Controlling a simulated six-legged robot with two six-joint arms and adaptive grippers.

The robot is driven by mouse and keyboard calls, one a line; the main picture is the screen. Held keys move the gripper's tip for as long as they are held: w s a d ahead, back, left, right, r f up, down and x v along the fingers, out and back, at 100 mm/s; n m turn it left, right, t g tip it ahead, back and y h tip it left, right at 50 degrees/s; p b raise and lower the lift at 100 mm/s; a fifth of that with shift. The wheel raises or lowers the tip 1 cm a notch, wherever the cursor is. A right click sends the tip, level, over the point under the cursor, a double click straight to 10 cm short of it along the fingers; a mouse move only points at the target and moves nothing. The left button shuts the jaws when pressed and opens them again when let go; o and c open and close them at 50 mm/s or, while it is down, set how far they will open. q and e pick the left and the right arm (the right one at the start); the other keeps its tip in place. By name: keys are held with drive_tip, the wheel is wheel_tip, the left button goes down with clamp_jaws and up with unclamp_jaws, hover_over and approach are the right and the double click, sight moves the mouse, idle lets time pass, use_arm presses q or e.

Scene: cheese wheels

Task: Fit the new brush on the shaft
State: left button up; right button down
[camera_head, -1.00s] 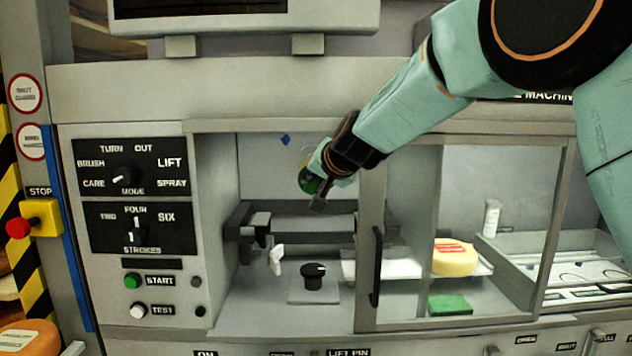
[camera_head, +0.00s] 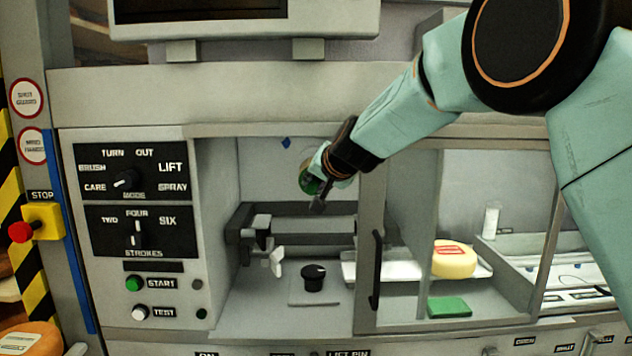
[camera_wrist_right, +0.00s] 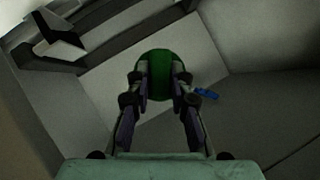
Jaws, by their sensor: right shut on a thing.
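My right gripper (camera_head: 318,188) reaches into the open bay of the machine from the upper right. It is shut on a round green-faced thing, which looks like the brush (camera_head: 306,177); its tan edge shows in the head view. In the right wrist view the green brush (camera_wrist_right: 160,76) sits between the two fingers of the right gripper (camera_wrist_right: 160,85). The brush is held up near the back wall, above a dark horizontal bar assembly (camera_head: 300,225). I cannot make out the shaft clearly. The left gripper is not in view.
A sliding glass door with a black handle (camera_head: 377,268) stands right of the bay. Behind it are a cheese wheel (camera_head: 454,260) and a green block (camera_head: 449,307).

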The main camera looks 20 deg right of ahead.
drive_tip(key=shift+w+d+r+p, duration=0.1)
drive_tip(key=shift+w+d+p, duration=0.1)
drive_tip(key=shift+w+p, duration=0.4)
drive_tip(key=shift+w+d+f+p, duration=0.1)
drive_tip(key=shift+w+d+p, duration=0.1)
drive_tip(key=shift+w+p, duration=0.4)
drive_tip(key=shift+w+d+r+p, duration=0.15)
drive_tip(key=shift+w+p, duration=0.25)
drive_tip(key=shift+w, duration=0.4)
drive_tip(key=c, duration=1.1)
unclamp_jaws()
drive_tip(key=shift+f, duration=0.25)
